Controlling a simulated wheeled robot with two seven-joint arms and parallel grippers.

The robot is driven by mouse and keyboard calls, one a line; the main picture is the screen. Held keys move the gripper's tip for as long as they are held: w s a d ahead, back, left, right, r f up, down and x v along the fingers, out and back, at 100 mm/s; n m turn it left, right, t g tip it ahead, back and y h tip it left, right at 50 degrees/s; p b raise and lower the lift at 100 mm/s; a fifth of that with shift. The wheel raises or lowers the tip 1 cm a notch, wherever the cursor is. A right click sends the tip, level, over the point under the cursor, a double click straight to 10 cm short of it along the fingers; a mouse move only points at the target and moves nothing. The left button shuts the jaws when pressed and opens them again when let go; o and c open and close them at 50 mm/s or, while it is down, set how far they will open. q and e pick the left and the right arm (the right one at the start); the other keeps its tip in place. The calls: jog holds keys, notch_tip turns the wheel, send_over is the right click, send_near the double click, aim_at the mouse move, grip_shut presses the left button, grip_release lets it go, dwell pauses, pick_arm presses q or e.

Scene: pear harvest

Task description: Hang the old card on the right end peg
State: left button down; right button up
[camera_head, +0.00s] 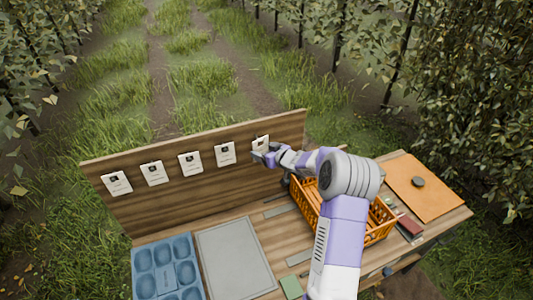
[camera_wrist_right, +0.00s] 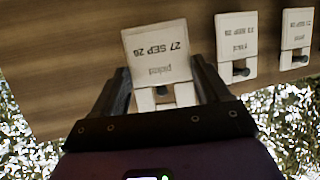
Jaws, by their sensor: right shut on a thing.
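A white card (camera_head: 261,142) printed "picked" and "27 SEP 26" is at the right end of the upright wooden board (camera_head: 140,203). My right gripper (camera_head: 262,153) is shut on this card. In the right wrist view the card (camera_wrist_right: 158,50) sits between the two fingers, upside down in the picture and slightly tilted. A dark peg (camera_wrist_right: 162,91) shows by the white part at its lower edge there. I cannot tell whether the card rests on the peg or is just in front of it. My left gripper is not in view.
Several other cards hang along the board, the nearest one (camera_head: 225,153) just left. An orange crate (camera_head: 372,237) stands under my right arm. A blue tray (camera_head: 137,268), a grey mat (camera_head: 235,262) and an orange board (camera_head: 425,187) lie on the bench.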

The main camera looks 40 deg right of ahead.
jog(key=shift+w+d, duration=0.2)
jog(key=shift+w, duration=0.6)
jog(key=shift+w+d+f+p, duration=0.2)
jog(key=shift+w+p, duration=0.3)
jog(key=shift+p, duration=0.25)
jog(key=o, duration=1)
jog(key=b+v, duration=0.1)
jog(key=v, duration=0.6)
jog(key=shift+s, duration=0.35)
